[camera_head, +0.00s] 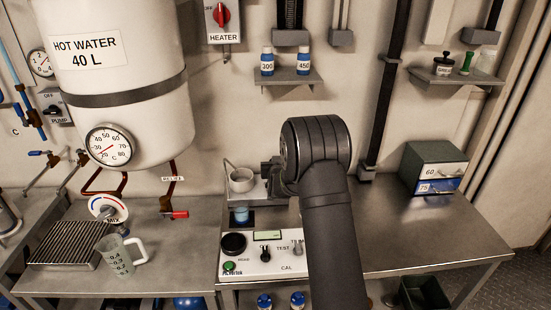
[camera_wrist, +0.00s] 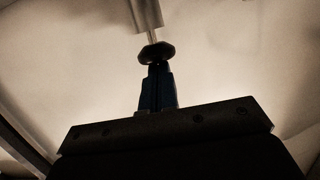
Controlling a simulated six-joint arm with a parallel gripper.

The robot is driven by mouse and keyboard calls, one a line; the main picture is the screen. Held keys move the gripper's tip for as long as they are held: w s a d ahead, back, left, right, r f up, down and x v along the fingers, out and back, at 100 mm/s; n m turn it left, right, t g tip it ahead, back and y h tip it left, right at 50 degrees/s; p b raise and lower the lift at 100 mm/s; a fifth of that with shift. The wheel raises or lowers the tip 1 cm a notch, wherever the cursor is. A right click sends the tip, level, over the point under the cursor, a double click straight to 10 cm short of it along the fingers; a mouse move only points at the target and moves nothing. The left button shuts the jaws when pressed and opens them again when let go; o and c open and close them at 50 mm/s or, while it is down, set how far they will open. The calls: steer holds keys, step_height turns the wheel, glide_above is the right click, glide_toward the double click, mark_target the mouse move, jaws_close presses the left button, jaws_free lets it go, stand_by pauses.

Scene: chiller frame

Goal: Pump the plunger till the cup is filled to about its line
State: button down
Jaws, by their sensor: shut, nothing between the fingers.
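The plunger's dark round knob (camera_wrist: 156,53) shows in the wrist view, on a thin pale rod that runs into a grey cylinder (camera_wrist: 147,14). My gripper (camera_wrist: 157,72) has its dark blue fingers shut together right at the knob, with nothing between them. Whether the fingertips touch the knob I cannot tell. In the head view my wrist hides the plunger and most of my gripper. A small cup (camera_head: 241,214) with blue in it stands left of my wrist, at the back of the white test panel. Its line and exact level are too small to read.
A clear jug (camera_head: 120,257) with marks stands at the left, beside a drain grate (camera_head: 68,243). The hot water tank (camera_head: 118,80) hangs above. A grey drawer box (camera_head: 434,167) stands on the right of the steel bench (camera_head: 420,235), where the surface is otherwise clear.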

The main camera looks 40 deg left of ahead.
steer(key=shift+f, duration=0.1)
steer(key=s+d+r, duration=0.6)
steer(key=s+d, duration=0.1)
steer(key=shift+r, duration=0.25)
stand_by(0.9)
step_height(320, 180, up, 4)
steer(key=shift+w+f, duration=0.15)
steer(key=shift+f, duration=0.1)
